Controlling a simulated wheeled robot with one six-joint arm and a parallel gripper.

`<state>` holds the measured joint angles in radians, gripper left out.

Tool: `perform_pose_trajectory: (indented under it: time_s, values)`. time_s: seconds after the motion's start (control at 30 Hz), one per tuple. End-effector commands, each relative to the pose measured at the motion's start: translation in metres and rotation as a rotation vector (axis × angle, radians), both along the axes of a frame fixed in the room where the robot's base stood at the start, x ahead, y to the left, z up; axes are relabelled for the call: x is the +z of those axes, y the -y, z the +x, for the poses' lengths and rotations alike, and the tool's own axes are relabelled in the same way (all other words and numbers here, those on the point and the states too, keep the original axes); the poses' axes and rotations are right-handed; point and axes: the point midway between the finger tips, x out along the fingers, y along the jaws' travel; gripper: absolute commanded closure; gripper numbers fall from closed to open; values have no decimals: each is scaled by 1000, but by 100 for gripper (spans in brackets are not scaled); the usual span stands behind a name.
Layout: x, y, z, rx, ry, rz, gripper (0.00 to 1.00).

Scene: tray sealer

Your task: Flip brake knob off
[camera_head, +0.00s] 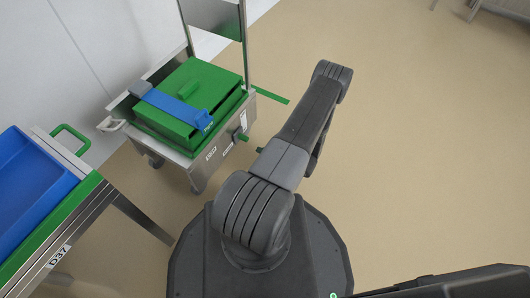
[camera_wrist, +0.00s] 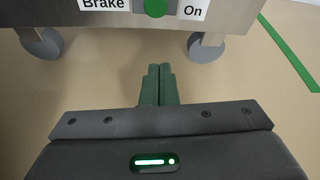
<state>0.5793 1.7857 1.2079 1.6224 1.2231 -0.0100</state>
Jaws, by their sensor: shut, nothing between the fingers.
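The brake knob (camera_wrist: 155,7) is a round green knob on the metal front of the tray sealer (camera_head: 205,160). In the wrist view it is at the top edge, between a "Brake" label (camera_wrist: 104,4) and an "On" label (camera_wrist: 192,11); its upper part is cut off, so I cannot tell its setting. My gripper (camera_wrist: 159,68) has dark green fingers, shut together and empty. The fingertips show below the knob in that picture, apart from it. In the head view my arm hides most of the gripper.
The sealer has a green lid (camera_head: 190,88) with a blue strap-like handle (camera_head: 172,107) and stands on grey casters (camera_wrist: 42,43). A side table with a blue tray (camera_head: 28,190) stands at the left. A green floor line (camera_head: 270,95) runs behind.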

Motion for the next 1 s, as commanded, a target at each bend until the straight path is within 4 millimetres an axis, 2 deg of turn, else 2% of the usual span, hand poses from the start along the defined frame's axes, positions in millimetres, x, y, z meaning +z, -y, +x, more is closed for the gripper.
perform_pose_trajectory:
  time_s: [0.03,0.27,0.4,0.6,1.0]
  values:
    - [-8,-10,6,5,0,0,100]
    - [-24,-47,36,6,2,0,100]
    - [-1,-46,35,-1,1,1,100]
    - [15,-47,32,0,1,0,100]
    - [20,-48,31,0,1,1,100]
